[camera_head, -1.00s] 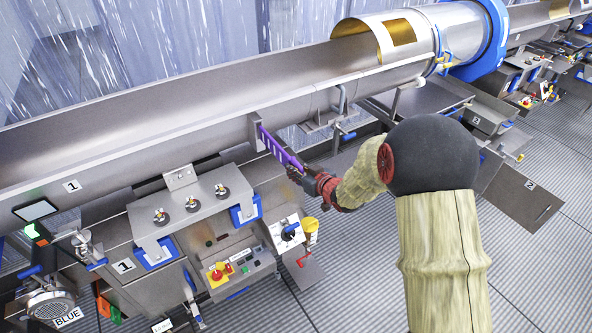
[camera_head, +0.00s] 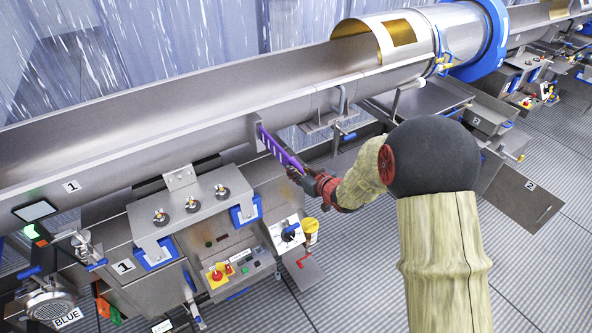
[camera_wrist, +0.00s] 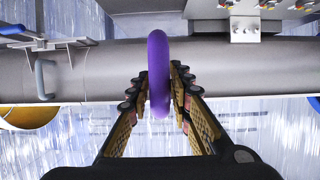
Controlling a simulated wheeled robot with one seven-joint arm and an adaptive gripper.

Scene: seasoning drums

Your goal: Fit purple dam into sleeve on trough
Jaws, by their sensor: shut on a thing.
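The purple dam (camera_head: 278,150) is a slotted purple piece held at the side of the long steel trough (camera_head: 150,100). Its far end meets a small grey bracket, which looks like the sleeve (camera_head: 256,131), on the trough's near wall. I cannot tell how deep it sits in it. My gripper (camera_head: 300,172) is shut on the dam's near end. In the wrist view the dam (camera_wrist: 159,70) stands edge-on between the two fingers of my gripper (camera_wrist: 160,95), with the trough (camera_wrist: 220,75) behind it. The sleeve is hidden behind the dam there.
A control box with knobs and buttons (camera_head: 235,270) and a steel plate with several fittings (camera_head: 195,205) stand below the trough, left of my gripper. A bracket with a bent pipe (camera_head: 338,108) is to the right. A drum with a blue ring (camera_head: 490,40) is farther right.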

